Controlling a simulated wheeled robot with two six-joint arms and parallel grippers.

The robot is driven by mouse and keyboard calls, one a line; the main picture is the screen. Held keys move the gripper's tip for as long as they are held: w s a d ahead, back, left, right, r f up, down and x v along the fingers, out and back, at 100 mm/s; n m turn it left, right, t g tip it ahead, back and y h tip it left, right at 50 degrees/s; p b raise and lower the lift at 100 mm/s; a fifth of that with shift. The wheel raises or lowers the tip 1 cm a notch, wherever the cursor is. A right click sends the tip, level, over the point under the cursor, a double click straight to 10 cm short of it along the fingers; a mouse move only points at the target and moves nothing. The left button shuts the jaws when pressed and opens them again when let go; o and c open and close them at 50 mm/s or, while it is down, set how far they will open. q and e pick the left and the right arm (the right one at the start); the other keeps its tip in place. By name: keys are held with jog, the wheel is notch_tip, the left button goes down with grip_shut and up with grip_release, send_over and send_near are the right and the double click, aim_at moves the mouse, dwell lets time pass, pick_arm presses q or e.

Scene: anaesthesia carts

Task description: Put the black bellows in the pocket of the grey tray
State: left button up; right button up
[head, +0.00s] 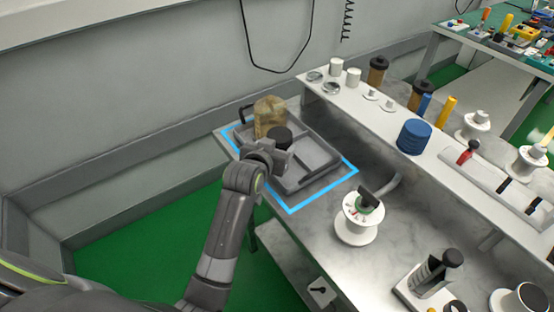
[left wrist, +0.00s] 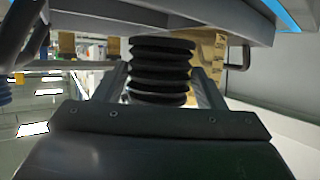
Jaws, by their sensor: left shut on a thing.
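The black bellows (head: 282,137) is held in my left gripper (head: 270,151), over the left part of the grey tray (head: 318,176). In the left wrist view the ribbed bellows (left wrist: 160,72) stands between the two fingers of my left gripper (left wrist: 162,85), which are shut on it. That view looks upside down, with the grey tray (left wrist: 120,20) at the top, close to the bellows' end. I cannot tell whether bellows and tray touch. The tray's pocket is partly hidden by the gripper and bellows. My right gripper is not in view.
A blue outline (head: 318,197) surrounds the tray on the bench. A white spool with a green and black top (head: 357,222) stands to the right. A raised white shelf (head: 385,108) holds several parts.

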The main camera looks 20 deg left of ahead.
pick_arm(q)
notch_tip(320, 180, down, 3)
jog(key=shift+f, duration=0.6)
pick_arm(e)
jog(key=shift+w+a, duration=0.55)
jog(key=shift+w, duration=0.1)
pick_arm(q)
jog(key=o, duration=1)
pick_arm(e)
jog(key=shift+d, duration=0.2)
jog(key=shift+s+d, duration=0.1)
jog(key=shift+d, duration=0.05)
